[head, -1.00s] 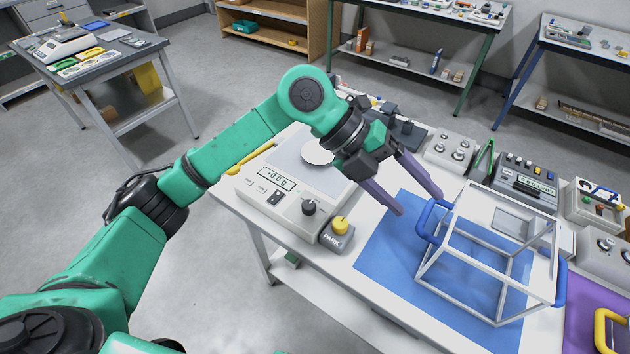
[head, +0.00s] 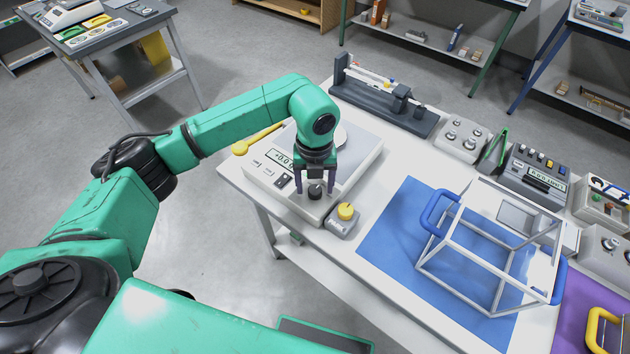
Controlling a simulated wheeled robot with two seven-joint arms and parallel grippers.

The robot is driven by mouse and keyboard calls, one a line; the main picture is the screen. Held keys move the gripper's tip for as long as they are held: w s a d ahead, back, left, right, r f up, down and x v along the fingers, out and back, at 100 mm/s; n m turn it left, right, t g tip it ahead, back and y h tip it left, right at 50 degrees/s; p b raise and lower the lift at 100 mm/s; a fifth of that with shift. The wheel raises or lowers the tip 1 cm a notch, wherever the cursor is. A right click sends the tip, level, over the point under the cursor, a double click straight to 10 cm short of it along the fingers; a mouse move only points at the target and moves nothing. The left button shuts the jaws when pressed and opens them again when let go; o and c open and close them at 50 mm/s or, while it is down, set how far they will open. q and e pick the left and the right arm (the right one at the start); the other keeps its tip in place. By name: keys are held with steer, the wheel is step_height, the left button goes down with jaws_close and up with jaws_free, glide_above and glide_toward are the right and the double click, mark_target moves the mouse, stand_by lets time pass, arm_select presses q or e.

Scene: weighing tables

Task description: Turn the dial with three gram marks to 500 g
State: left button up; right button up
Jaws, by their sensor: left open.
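A cream bench scale (head: 357,160) stands at the left end of the white table, with a small display (head: 279,158) that reads about +0.0, partly hidden by my gripper. A black dial (head: 315,191) sits on the scale's front panel. The gram marks around it are too small to read. My left gripper (head: 315,194) points down over the dial. Its two fingers are open, one on the left and one on the right of the dial. I cannot tell whether they touch it. My right gripper is not in view.
A grey box with a yellow knob (head: 345,211) stands close to the right of the scale. A white frame with blue handles (head: 437,212) stands on a blue mat (head: 390,236). A dark balance (head: 380,103) and several grey instrument boxes line the table's back.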

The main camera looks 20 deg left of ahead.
arm_select(q)
steer(key=shift+f, duration=0.25)
jaws_close()
